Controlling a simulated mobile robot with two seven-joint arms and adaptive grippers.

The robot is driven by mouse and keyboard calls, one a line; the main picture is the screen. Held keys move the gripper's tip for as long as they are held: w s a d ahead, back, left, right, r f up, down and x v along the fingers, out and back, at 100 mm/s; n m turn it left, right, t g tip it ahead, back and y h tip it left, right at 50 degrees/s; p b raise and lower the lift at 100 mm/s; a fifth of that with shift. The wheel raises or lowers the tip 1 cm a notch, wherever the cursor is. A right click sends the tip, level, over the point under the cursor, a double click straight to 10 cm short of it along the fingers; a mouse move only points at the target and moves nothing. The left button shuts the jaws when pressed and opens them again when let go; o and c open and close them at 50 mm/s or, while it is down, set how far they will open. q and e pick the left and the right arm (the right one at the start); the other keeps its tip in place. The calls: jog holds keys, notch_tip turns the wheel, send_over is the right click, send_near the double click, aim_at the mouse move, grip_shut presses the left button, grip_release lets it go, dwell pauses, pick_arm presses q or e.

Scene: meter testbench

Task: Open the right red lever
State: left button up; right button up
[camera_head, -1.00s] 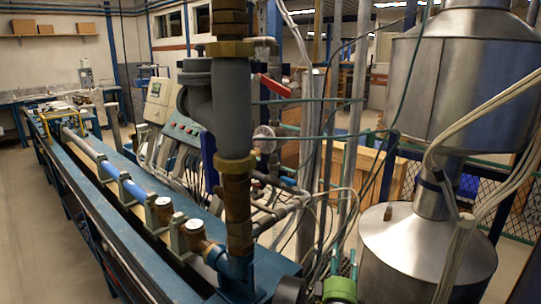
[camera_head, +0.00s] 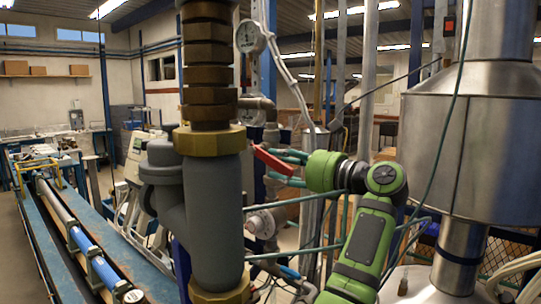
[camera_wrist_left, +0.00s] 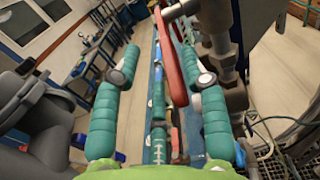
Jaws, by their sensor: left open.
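A red lever (camera_head: 272,161) sits on the pipework just right of the thick grey pipe in the head view. My left gripper (camera_head: 280,168), with teal fingers on a green arm, is at the lever. It also shows in the left wrist view (camera_wrist_left: 158,62), open, its fingers wide apart. There the red lever (camera_wrist_left: 172,62) runs lengthwise between the fingers, nearer the right finger. I cannot tell whether it touches that finger. A smaller red part (camera_wrist_left: 176,138) shows lower down between the fingers. My right gripper is not in view.
The thick grey pipe (camera_head: 215,210) with brass fittings stands close on the left of the gripper. A large steel vessel (camera_head: 470,140) stands on the right. Thin hoses cross near the arm. A long blue bench (camera_head: 110,240) runs at the left.

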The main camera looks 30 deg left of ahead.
aim_at(264, 161)
pick_arm(q)
jog(key=a, duration=0.2)
jog(key=w+a+p, duration=0.1)
jog(key=a, duration=0.1)
jog(key=shift+f, duration=0.15)
jog(key=shift+a, duration=0.1)
grip_shut()
jog(key=shift+f, duration=0.1)
jog(key=y+b, duration=0.2)
jog(key=b, duration=0.2)
jog(key=a+f+y+b, duration=0.1)
jog(key=y+b, duration=0.1)
jog(key=b, duration=0.1)
jog(key=f+y+b, duration=0.1)
jog(key=b, duration=0.3)
jog(key=shift+w+a+t+y+b, duration=0.15)
jog(key=shift+a+t+y+b, duration=0.15)
jog(key=shift+t+y, duration=0.1)
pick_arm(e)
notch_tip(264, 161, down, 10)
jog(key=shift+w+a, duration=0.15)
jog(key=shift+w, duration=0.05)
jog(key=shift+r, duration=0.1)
